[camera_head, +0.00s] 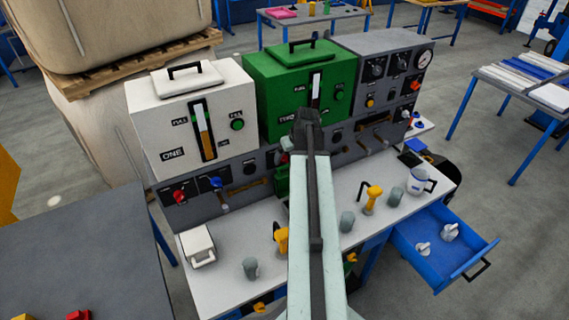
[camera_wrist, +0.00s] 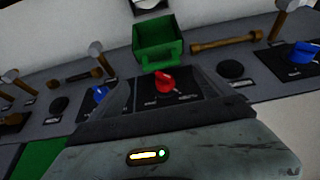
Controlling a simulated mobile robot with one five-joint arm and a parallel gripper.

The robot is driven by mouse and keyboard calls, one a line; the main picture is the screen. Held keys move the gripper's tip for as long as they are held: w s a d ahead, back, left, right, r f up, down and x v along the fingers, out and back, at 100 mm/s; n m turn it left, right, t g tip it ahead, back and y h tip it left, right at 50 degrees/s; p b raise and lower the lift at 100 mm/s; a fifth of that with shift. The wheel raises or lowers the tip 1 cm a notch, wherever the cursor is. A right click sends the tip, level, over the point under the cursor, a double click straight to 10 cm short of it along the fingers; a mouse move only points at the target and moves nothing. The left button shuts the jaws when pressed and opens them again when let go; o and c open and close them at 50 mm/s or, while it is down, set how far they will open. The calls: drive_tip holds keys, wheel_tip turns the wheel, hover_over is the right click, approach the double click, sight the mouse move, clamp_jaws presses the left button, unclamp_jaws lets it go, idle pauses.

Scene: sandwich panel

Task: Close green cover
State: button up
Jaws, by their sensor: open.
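The green machine box (camera_head: 270,95) marked TWO stands at the back of the bench. Its green cover (camera_head: 303,53), a flat lid with a black handle, lies on top and looks seated; I cannot tell whether it is fully down. My arm reaches up the middle of the head view, its end (camera_head: 306,128) in front of the lower part of the green box and hiding some of it. In the wrist view, my gripper (camera_wrist: 160,115) fills the lower part, with nothing seen held. A green bin (camera_wrist: 158,42) and a red knob (camera_wrist: 163,82) lie beyond it.
A white box (camera_head: 190,115) marked ONE with its own lid stands left of the green box. A grey gauge panel (camera_head: 385,70) stands right. Several cups and yellow-handled items stand on the white bench (camera_head: 225,290). A blue drawer (camera_head: 475,262) hangs open at right.

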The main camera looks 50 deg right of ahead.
sight(286, 166)
drive_tip(key=b+x, duration=0.5)
drive_tip(key=x, duration=0.2)
drive_tip(key=shift+a, duration=0.1)
drive_tip(key=shift+r, duration=0.1)
drive_tip(key=shift+c, duration=0.3)
clamp_jaws()
